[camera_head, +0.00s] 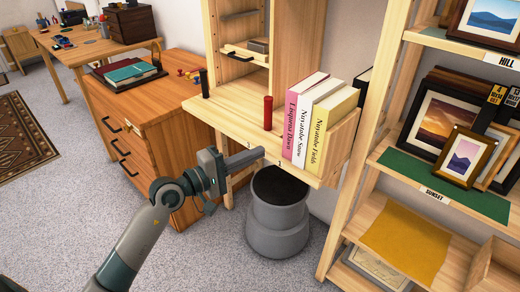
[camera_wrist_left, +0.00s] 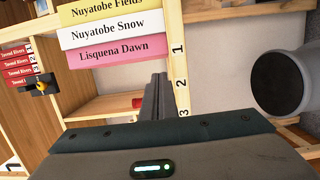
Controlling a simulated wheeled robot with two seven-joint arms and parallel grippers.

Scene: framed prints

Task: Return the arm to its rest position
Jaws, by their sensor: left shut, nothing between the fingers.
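My left arm (camera_head: 135,245) reaches up from the bottom left in the head view. In the left wrist view the closed fingers (camera_wrist_left: 155,97) point towards the shelf edge, beside the labels 1, 2 and 3. Pink (camera_head: 298,125), white (camera_head: 312,125) and yellow (camera_head: 330,130) books stand upright side by side on the shelf, just right of and beyond the fingertips. My right gripper is not in view.
A grey bin (camera_head: 278,215) stands on the floor under the shelf. A wooden drawer cabinet (camera_head: 150,125) is left, a rack with framed prints (camera_head: 466,155) right. Carpet (camera_head: 60,215) at lower left is open.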

